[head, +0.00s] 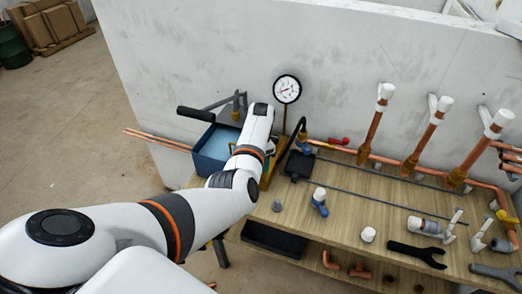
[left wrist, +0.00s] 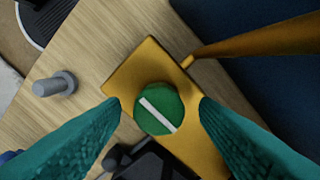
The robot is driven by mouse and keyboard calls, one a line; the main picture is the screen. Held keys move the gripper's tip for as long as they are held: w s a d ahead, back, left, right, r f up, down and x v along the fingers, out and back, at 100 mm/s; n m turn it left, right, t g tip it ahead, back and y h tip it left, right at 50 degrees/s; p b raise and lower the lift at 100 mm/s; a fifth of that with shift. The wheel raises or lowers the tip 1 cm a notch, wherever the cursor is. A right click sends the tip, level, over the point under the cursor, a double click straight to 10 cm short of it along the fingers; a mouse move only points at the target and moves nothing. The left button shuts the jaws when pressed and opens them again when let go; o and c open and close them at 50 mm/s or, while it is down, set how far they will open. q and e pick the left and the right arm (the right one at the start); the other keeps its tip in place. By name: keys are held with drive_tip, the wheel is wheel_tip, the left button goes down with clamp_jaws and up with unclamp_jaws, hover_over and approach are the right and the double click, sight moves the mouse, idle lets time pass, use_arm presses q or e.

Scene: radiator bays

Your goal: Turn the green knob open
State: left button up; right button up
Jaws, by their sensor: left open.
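The green knob (left wrist: 160,108) has a white bar across its face, running diagonally from upper left to lower right. It sits on a yellow-brass block (left wrist: 125,78), which also shows partly behind my arm in the head view (head: 268,178). My left gripper (left wrist: 158,104) is open, its two teal fingers on either side of the knob, with a visible gap on each side. I cannot tell how far the fingertips are above the block. In the head view my left arm hides the knob and the gripper. My right gripper is not in view.
A blue bin (head: 210,150) stands left of my arm. A pressure gauge (head: 287,89) rises behind. Copper pipes with white caps (head: 387,91) line the wall at right. A grey bolt-like piece (left wrist: 55,84) lies near the block; several loose fittings and wrenches (head: 417,253) lie on the wooden bench.

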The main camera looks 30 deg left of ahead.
use_arm(q)
wheel_tip(320, 180, up, 11)
drive_tip(key=b, duration=0.2)
drive_tip(key=shift+r, duration=0.2)
idle(0.4)
